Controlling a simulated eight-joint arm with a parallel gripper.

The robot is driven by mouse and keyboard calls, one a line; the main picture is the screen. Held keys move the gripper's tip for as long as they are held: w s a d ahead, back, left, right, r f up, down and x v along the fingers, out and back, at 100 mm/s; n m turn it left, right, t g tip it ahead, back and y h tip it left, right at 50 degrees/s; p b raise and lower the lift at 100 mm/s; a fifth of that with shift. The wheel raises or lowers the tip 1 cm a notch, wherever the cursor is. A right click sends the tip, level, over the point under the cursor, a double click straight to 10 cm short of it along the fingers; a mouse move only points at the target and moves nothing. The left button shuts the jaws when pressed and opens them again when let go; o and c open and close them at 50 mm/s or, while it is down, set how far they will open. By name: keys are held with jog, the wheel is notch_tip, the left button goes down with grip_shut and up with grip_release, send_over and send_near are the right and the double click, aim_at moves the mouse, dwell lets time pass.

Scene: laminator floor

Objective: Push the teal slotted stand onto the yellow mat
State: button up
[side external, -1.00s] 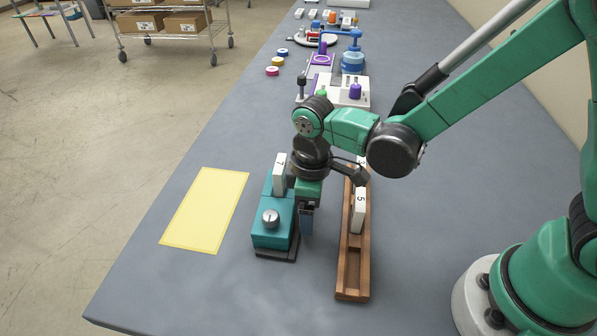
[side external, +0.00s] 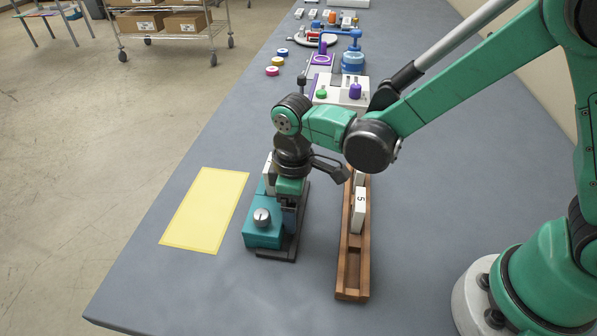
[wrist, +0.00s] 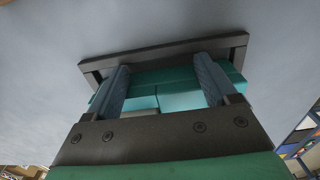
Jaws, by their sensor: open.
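The teal slotted stand (side external: 262,236) has a grey knob on its near end and a white tile standing toward its far end. In the side view it sits just right of the yellow mat (side external: 205,210), with a strip of bare table between them. My gripper (side external: 290,220) is low at the stand's right side and hides part of it. In the wrist view the teal stand (wrist: 180,97) shows between and beyond the two spread fingers. Whether the fingers touch it is unclear. The mat is empty.
A dark low frame (side external: 301,228) lies along the stand's right side, partly under it. A wooden rack (side external: 352,270) with white numbered tiles stands right of my gripper. The table's left edge runs beyond the mat. Coloured rings and devices are farther back.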

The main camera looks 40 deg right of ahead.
aim_at(267, 198)
jog(key=shift+w+a, duration=0.55)
jog(key=shift+w+a, duration=0.1)
jog(key=shift+a, duration=0.05)
jog(key=shift+w+a, duration=0.75)
jog(key=shift+w+a, duration=0.1)
jog(key=shift+w, duration=0.05)
jog(key=shift+w+a, duration=0.75)
jog(key=shift+a, duration=0.05)
jog(key=shift+w+a, duration=0.1)
jog(key=shift+w, duration=0.05)
jog(key=shift+w+a, duration=0.75)
jog(key=shift+w+a, duration=0.1)
dwell(0.3)
